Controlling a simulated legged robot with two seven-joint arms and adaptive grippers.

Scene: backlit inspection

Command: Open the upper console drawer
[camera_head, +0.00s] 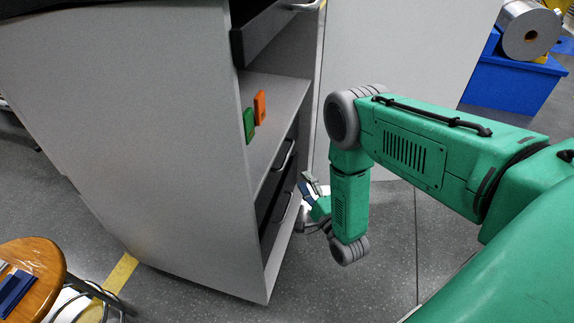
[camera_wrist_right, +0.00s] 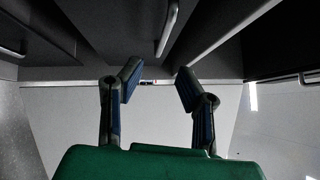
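The grey console (camera_head: 150,120) stands at the left and centre of the head view. Its upper drawer (camera_head: 268,28) has a dark front with a pale bar handle (camera_head: 303,6), partly cut off by the top edge; I cannot tell how far out it is. My right gripper (camera_head: 308,186) is low, below the upper drawer and beside the lower dark drawers. In the wrist view the right gripper (camera_wrist_right: 156,82) has its two fingers apart with nothing between them. A bar handle (camera_wrist_right: 168,28) shows beyond the fingertips. My left gripper is not in view.
An open shelf (camera_head: 270,95) holds a green item (camera_head: 249,125) and an orange item (camera_head: 260,107). Lower drawers with bar handles (camera_head: 286,155) sit beneath it. A wooden stool (camera_head: 40,258) stands at lower left. A blue box (camera_head: 512,85) with a metal roll (camera_head: 530,32) stands at upper right.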

